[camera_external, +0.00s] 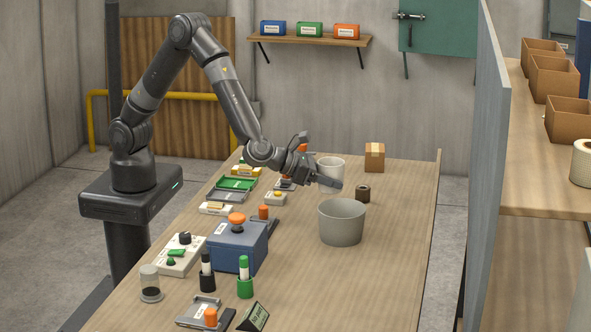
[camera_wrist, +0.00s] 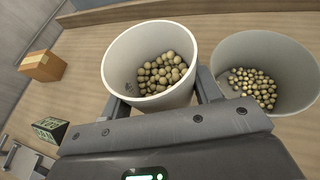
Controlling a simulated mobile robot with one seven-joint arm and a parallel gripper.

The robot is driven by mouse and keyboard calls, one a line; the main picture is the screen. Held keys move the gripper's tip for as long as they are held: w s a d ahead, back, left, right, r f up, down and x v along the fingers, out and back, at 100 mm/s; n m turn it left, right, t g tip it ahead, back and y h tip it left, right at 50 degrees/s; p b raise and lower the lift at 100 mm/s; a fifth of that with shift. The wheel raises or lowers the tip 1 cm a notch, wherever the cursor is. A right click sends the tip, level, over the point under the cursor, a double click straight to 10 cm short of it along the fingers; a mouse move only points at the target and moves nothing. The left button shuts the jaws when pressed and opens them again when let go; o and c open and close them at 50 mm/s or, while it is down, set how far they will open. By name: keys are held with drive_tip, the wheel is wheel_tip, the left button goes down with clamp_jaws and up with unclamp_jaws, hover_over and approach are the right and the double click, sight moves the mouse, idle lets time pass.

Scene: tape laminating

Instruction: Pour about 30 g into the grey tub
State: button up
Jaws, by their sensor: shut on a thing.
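The grey tub (camera_external: 342,222) stands upright on the right half of the table. It also shows at the right of the wrist view (camera_wrist: 262,50), with a layer of small beige balls (camera_wrist: 252,88) on its bottom. My gripper (camera_external: 322,180) is shut on a white tub (camera_wrist: 118,62), with a finger on each side of it. The white tub holds many beige balls (camera_wrist: 160,76) in its lower part. In the external view the white tub (camera_external: 330,165) is partly hidden behind my gripper, beyond the grey tub. Whether it touches the table I cannot tell.
A blue box with an orange knob (camera_external: 238,246), trays and small tools fill the left side. The table's front right is clear.

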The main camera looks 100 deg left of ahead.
sight(334, 177)
drive_tip(key=shift+w+d, duration=0.2)
drive_tip(key=shift+d, duration=0.4)
drive_tip(key=shift+d+r, duration=0.1)
drive_tip(key=shift+r, duration=0.05)
drive_tip(key=shift+w+d+r+m+g+y, duration=0.3)
drive_tip(key=shift+d+r+m+y, duration=0.15)
drive_tip(key=shift+m, duration=0.25)
drive_tip(key=shift+w+d+r+m+g+y, duration=0.2)
drive_tip(key=shift+d+m+g+y, duration=0.15)
drive_tip(key=shift+d+m, duration=0.25)
drive_tip(key=shift+w+d+r+m+y, duration=0.25)
drive_tip(key=shift+d+r+m+y, duration=0.15)
drive_tip(key=shift+d+m, duration=0.15)
drive_tip(key=shift+w+d+r+m+y, duration=0.25)
drive_tip(key=shift+d+r+m+y, duration=0.15)
drive_tip(key=shift+m, duration=0.15)
drive_tip(key=shift+d+f+m+g+y, duration=0.15)
drive_tip(key=shift+f+m+g+y, duration=0.2)
drive_tip(key=shift+m+y, duration=0.25)
drive_tip(key=shift+r+m+y, duration=0.3)
drive_tip(key=shift+r+m, duration=0.05)
drive_tip(key=shift+m, duration=0.25)
drive_tip(key=shift+w+f+m+y, duration=0.1)
drive_tip(key=shift+f+m+y, duration=0.25)
drive_tip(key=shift+m, duration=0.35)
drive_tip(key=shift+d+r+m+y, duration=0.1)
drive_tip(key=shift+r+m+y, duration=0.15)
drive_tip(key=shift+r+m, duration=0.2)
